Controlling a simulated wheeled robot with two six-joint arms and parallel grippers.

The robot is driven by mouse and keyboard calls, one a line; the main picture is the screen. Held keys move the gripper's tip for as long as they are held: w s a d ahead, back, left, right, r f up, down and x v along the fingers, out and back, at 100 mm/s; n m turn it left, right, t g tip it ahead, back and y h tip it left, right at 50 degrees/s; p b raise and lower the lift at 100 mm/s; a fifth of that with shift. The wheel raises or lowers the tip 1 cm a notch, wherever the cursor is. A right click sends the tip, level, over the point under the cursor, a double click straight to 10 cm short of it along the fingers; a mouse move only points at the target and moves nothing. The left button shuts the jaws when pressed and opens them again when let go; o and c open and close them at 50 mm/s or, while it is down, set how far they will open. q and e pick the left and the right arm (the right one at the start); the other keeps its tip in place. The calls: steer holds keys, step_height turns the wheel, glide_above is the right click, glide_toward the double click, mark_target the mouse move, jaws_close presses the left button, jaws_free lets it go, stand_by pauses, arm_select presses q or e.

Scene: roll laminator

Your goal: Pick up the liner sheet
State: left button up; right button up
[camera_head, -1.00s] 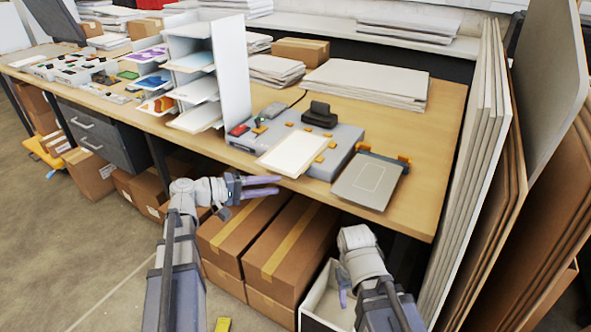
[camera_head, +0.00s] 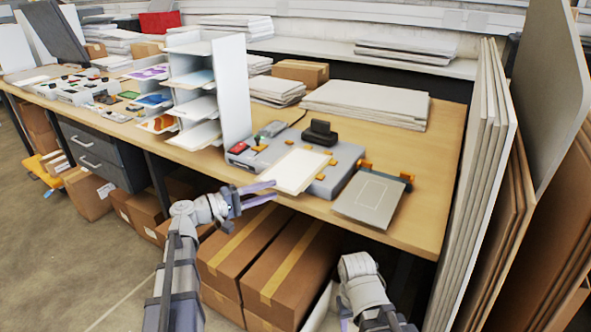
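A pale cream sheet (camera_head: 296,171), which looks like the liner sheet, lies flat on the front of the grey laminator (camera_head: 345,158), its near edge toward the table's front. Whether a finger touches the sheet I cannot tell. A grey plate (camera_head: 370,198) with a thin outlined rectangle lies to the right of the laminator. My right gripper (camera_head: 346,325) is low, in front of the table; its fingers are mostly cut off at the bottom edge.
A white shelf rack (camera_head: 236,90) with sheets stands left of the laminator. Stacks of white board (camera_head: 368,103) lie behind it. Tall panels (camera_head: 480,180) lean at the table's right end. Brown boxes (camera_head: 285,262) stand under the table's front edge.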

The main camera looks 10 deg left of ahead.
arm_select(q)
steer(key=shift+x, duration=1.45)
steer(key=shift+f, duration=0.1)
jaws_close()
